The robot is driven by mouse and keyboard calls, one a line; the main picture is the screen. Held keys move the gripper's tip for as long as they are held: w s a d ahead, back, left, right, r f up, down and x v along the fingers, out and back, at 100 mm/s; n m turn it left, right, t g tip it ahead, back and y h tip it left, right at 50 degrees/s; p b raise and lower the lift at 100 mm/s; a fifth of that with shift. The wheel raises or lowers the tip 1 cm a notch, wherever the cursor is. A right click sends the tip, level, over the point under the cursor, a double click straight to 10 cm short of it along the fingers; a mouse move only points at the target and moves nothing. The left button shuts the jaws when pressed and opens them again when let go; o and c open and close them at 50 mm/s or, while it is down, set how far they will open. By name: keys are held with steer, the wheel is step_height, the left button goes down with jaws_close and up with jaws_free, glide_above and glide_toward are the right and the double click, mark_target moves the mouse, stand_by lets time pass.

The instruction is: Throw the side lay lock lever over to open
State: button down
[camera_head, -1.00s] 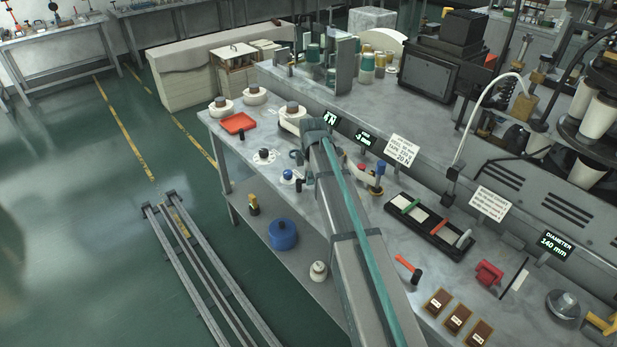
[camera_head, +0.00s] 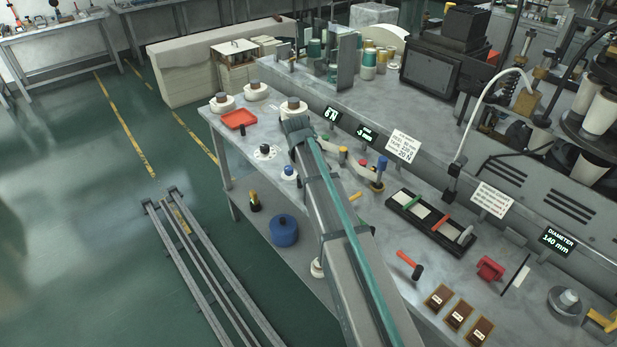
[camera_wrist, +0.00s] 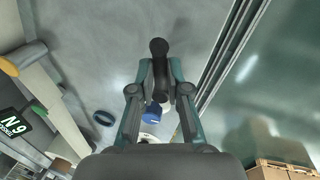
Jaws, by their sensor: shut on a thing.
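In the wrist view, my gripper (camera_wrist: 160,92) is shut around a dark piece with a round black end (camera_wrist: 158,46), which looks like the lock lever with its knob. The knob sticks out past the fingertips over the grey bench top. Its base and pivot are hidden, so I cannot tell how far it is thrown. In the head view, my own arm covers the gripper and this lever. A blue knob (camera_wrist: 153,114) shows between and below the fingers in the wrist view.
A display (camera_head: 331,115) reads 6 N. Floor lies beyond the bench's left edge.

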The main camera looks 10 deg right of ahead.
steer(key=shift+s+a+m, duration=0.15)
steer(key=shift+a+m, duration=0.15)
steer(key=shift+m, duration=0.8)
steer(key=c, duration=1.2)
jaws_free()
steer(key=shift+o, duration=0.2)
step_height(320, 180, up, 12)
steer(key=s+a, duration=0.1)
steer(key=a, duration=0.1)
steer(key=shift+a+f, duration=0.1)
steer(key=shift+f, duration=0.1)
